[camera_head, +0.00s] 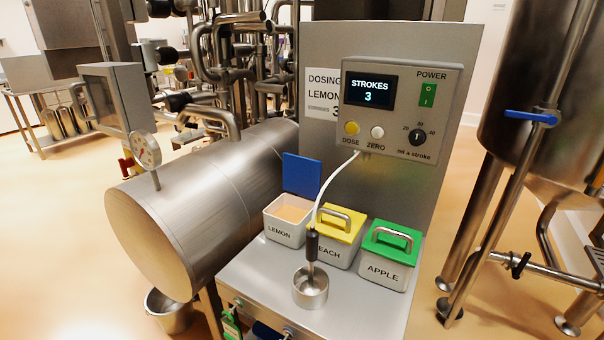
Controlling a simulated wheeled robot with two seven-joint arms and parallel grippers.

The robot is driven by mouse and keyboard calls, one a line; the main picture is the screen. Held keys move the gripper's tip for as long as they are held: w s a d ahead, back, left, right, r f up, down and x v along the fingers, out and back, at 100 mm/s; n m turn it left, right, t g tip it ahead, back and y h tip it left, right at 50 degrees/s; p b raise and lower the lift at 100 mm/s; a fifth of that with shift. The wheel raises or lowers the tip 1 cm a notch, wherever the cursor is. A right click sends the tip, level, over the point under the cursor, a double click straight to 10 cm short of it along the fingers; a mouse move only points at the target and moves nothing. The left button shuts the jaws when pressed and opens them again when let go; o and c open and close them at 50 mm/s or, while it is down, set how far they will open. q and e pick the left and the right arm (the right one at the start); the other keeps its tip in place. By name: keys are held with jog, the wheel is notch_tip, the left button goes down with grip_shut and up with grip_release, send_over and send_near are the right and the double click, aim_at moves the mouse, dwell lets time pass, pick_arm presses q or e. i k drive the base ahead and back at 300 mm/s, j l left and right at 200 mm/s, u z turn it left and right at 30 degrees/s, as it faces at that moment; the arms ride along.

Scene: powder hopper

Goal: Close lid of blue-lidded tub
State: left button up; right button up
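The blue-lidded tub (284,234), labelled LEMON, stands at the left of a row of tubs on the steel bench. Its blue lid (301,174) is open and stands upright behind the tub. Pale powder (291,211) shows inside. Neither of my grippers is in view.
A yellow-lidded tub (335,253) and a green-lidded tub (384,270), both shut, stand to the right. A steel cup (310,291) with a black-handled wand (312,245) is in front; its white hose passes right of the blue lid. The control box (402,108) reads STROKES 3.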

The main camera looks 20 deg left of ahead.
aim_at(301, 176)
jog(key=i+l+u, duration=0.25)
jog(key=l+u, duration=0.25)
jog(key=l, duration=0.15)
jog(key=i+l+u, duration=0.15)
jog(key=l+u, duration=0.3)
jog(key=l, duration=0.2)
jog(key=l+u, duration=0.5)
jog(key=l, duration=0.2)
jog(key=k+l+u, duration=0.15)
jog(key=l+u, duration=0.3)
jog(key=l, duration=0.3)
